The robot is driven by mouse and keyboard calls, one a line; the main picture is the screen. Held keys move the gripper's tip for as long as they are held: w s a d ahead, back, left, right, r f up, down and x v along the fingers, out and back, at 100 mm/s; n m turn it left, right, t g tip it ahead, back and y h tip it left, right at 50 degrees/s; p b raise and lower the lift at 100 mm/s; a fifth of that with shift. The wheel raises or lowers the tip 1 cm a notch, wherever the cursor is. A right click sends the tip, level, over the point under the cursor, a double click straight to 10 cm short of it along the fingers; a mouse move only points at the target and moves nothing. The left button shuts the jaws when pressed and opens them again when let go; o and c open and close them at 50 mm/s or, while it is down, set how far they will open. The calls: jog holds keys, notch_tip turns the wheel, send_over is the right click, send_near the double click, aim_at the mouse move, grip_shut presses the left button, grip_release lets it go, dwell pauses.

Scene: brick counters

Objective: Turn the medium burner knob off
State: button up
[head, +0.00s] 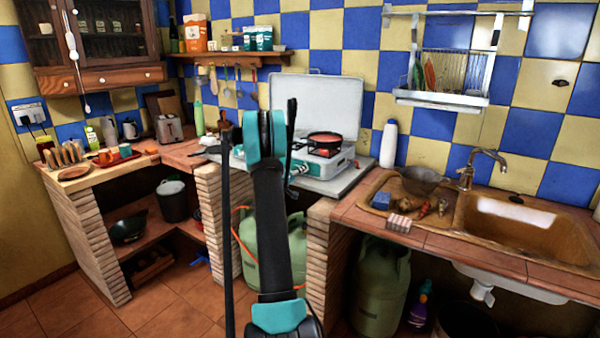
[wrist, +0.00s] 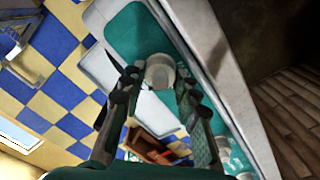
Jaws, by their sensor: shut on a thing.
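The camping stove (head: 338,168) stands on the counter, with a white body, a teal front and its pale lid (head: 330,100) raised. In the wrist view, a round whitish knob (wrist: 160,70) sticks out of the teal panel (wrist: 125,35). My gripper (wrist: 158,82) is shut on this knob, one dark finger on each side. More pale knobs (wrist: 224,148) show further along the panel, at lower right. I cannot tell from the markings which burner the held knob serves. In the head view my arm hides the fingertips and the knob.
A white bottle (head: 389,144) stands right of the stove. A green gas cylinder (head: 275,245) with an orange hose is below. The sink (head: 520,225) is at right, a toaster (head: 169,131) at left.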

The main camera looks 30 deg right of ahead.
jog(key=shift+s+m, duration=0.1)
jog(key=shift+m, duration=1.6)
jog(key=o, duration=1.2)
jog(key=shift+c, duration=0.2)
jog(key=v, duration=1.2)
